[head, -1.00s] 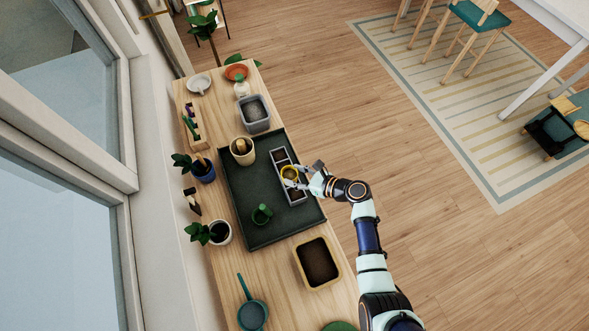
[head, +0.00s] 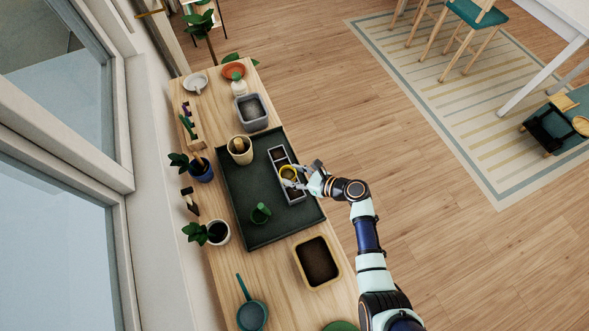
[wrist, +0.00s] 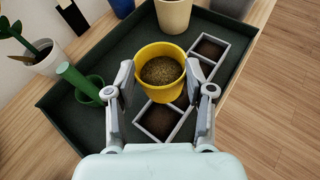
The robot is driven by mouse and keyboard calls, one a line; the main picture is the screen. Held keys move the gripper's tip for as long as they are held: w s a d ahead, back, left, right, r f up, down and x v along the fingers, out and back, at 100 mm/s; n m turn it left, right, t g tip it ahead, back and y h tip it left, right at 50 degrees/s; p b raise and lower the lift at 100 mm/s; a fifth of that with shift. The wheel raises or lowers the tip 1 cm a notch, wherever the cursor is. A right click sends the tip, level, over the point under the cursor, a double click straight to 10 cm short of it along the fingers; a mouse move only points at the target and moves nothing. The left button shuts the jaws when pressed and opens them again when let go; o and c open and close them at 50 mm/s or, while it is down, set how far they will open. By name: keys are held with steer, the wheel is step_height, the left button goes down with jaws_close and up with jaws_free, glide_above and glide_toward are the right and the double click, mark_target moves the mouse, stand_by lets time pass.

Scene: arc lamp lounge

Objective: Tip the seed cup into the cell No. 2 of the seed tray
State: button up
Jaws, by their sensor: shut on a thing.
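The yellow seed cup (wrist: 160,50) is held between the fingers of my gripper (wrist: 160,92), and it also shows in the head view (head: 288,171). It holds brown seed and looks about upright. The grey seed tray (wrist: 222,66) lies under it, with cells in a row holding dark soil. The cup hangs over the middle of the row and hides most of the middle cell. The far cell and the near cell show on either side. No cell numbers can be read. My gripper in the head view (head: 297,182) reaches in from the right.
The seed tray lies on a dark green mat tray (head: 235,195) with raised edges. A green cup-like item (head: 261,212) stands near the seed tray, and a cream pot (head: 240,149) behind it. A soil-filled box (head: 318,262) sits nearer. Potted plants line the window side.

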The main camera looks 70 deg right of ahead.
steer(key=shift+f+b, duration=1.8)
steer(key=shift+b, duration=0.2)
stand_by(1.3)
steer(key=shift+d+r+m+g+y+p, duration=0.1)
steer(key=shift+r+m+g+y+p, duration=0.3)
steer(key=shift+p, duration=0.45)
steer(key=shift+d+r+m+g+y+p, duration=0.1)
steer(key=shift+m+g+y+p, duration=0.2)
steer(key=shift+m+y+p, duration=0.4)
stand_by(1.2)
steer(key=shift+w+d+m+y, duration=0.1)
steer(key=shift+m+y, duration=0.2)
steer(key=shift+g, duration=0.3)
steer(key=shift+w+d+m+g+y+b, duration=0.1)
steer(key=shift+d+m+g+y+b, duration=0.2)
steer(key=shift+m+y+b, duration=0.6)
stand_by(0.5)
